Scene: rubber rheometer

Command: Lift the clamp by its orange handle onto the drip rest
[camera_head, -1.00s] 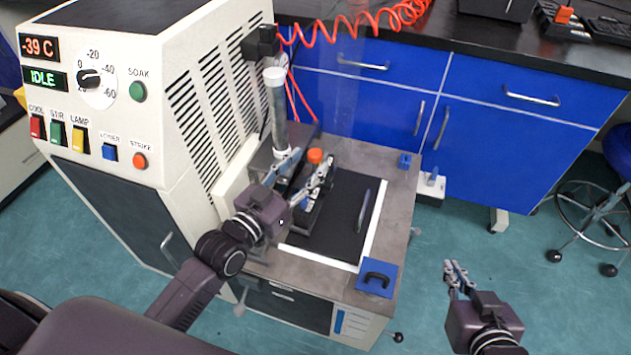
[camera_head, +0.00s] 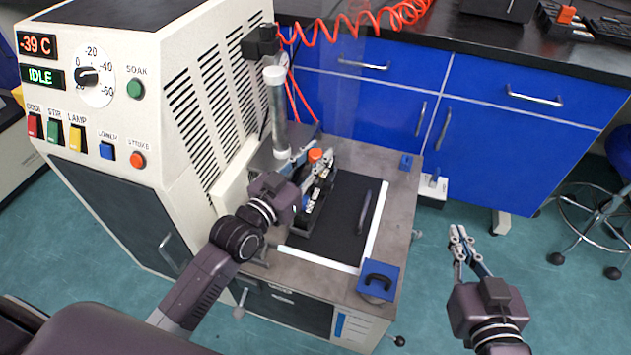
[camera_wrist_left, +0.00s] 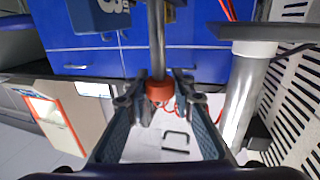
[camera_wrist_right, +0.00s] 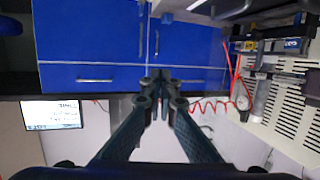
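The clamp's orange handle (camera_head: 316,155) is the upright top of the dark clamp (camera_head: 312,205) on the bench. In the left wrist view the handle (camera_wrist_left: 160,91) lies between the fingertips at the end of a metal rod. My left gripper (camera_head: 306,167) is partly open, with one finger on each side of the handle; I see narrow gaps, but contact is unclear. My right gripper (camera_head: 459,236) is empty over the floor to the right, and its fingertips look together in the right wrist view (camera_wrist_right: 160,78). I cannot make out which part is the drip rest.
A grey tube with white ends (camera_head: 278,105) stands close behind the left gripper. The vented white cabinet (camera_head: 125,130) is to the left. A black mat (camera_head: 345,225) with a bar handle lies right of the clamp. A blue block (camera_head: 378,281) sits at the bench's front corner.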

